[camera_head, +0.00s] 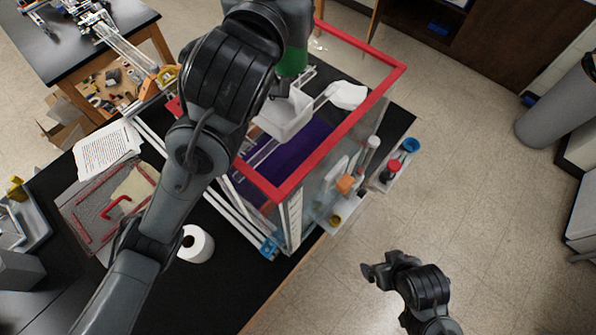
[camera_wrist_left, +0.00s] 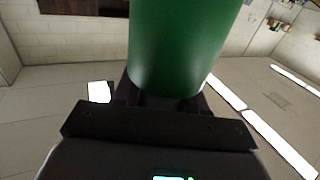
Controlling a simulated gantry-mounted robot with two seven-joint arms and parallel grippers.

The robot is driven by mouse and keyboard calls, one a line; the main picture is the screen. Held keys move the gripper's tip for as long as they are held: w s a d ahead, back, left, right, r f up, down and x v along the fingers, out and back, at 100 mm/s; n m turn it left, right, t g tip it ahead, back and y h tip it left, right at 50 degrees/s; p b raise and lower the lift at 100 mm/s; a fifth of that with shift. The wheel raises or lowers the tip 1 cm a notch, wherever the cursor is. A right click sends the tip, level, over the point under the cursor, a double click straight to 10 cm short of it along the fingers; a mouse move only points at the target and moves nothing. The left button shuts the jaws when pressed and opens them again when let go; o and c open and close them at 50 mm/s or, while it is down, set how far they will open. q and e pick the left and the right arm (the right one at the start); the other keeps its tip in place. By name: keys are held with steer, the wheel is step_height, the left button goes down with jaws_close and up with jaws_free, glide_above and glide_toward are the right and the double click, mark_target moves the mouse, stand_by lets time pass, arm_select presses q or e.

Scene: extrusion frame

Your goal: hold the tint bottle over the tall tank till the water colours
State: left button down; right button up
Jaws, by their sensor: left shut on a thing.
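The tint bottle (camera_head: 293,62) is green and partly hidden behind my left arm in the head view. It fills the upper middle of the left wrist view (camera_wrist_left: 182,45). My left gripper (camera_head: 281,88) is shut on it, with its fingers mostly hidden in the head view, over the far part of the tank. The tall tank has a red rim (camera_head: 345,133) and clear walls. Deep purple (camera_head: 293,152) shows inside it. The bottle's mouth is hidden, and I cannot tell its tilt. My right gripper (camera_head: 368,272) hangs over the floor at lower right; its jaws are unclear.
A white box (camera_head: 284,116) and a white cloth-like piece (camera_head: 347,95) are at the tank's far part. A rack with coloured caps (camera_head: 393,168) stands right of the tank. A paper roll (camera_head: 196,244) and a red-handled lid (camera_head: 105,208) lie left.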

arm_select(q)
steer(key=shift+s+d+r+b, duration=0.1)
steer(key=shift+s+d+b, duration=0.85)
steer(key=shift+b, duration=0.15)
steer(key=s+d+r+b, duration=0.1)
steer(key=s+d+b, duration=0.5)
steer(key=s+d, duration=0.1)
steer(key=shift+s+d+r, duration=0.35)
steer(key=shift+d+r, duration=0.05)
steer(key=shift+d, duration=0.25)
